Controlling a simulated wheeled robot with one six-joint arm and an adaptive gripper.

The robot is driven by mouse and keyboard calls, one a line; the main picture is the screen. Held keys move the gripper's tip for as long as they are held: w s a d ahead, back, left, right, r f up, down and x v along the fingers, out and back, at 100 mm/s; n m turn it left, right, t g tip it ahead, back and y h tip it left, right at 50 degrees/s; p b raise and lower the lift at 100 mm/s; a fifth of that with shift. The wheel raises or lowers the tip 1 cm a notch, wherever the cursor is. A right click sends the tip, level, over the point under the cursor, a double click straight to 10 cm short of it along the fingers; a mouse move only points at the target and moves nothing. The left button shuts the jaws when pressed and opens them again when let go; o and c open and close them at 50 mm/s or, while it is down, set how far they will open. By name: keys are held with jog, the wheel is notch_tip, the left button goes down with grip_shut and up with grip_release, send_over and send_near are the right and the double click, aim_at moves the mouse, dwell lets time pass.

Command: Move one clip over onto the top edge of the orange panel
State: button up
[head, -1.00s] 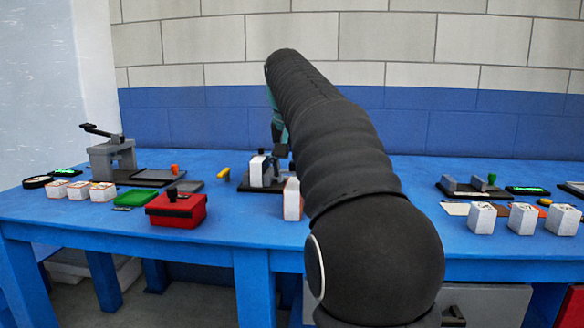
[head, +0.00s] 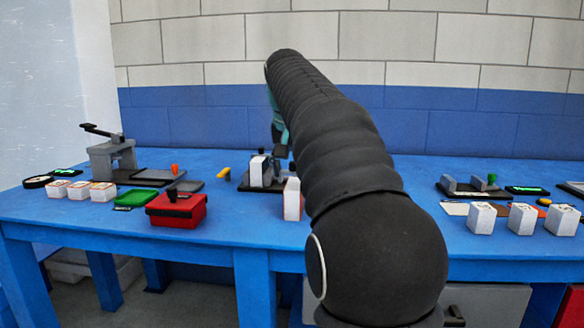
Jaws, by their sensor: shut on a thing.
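My gripper (head: 281,150) is small and dark under a teal wrist, partly hidden behind my black arm. It is low over a dark fixture at the middle of the table. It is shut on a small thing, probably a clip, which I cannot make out. A white upright piece (head: 257,171) stands in the fixture just left of my gripper, with a small black thing (head: 261,151) at its top, possibly a clip. I cannot make out a clearly orange panel; my arm may hide it.
A white block with orange edges (head: 292,200) stands in front of the fixture. A red box (head: 177,209), green tray (head: 140,199) and grey press (head: 112,158) are left. White blocks (head: 522,218) and a grey fixture (head: 470,187) are right. Bare blue table (head: 240,212) lies between.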

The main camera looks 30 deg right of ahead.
aim_at(292, 170)
jog(key=shift+f+b, duration=0.45)
jog(key=shift+f, duration=1.1)
dwell(1.6)
jog(key=o, duration=1.4)
notch_tip(292, 170, up, 5)
jog(key=p, duration=0.5)
jog(key=shift+r, duration=1.25)
jog(key=shift+s, duration=0.1)
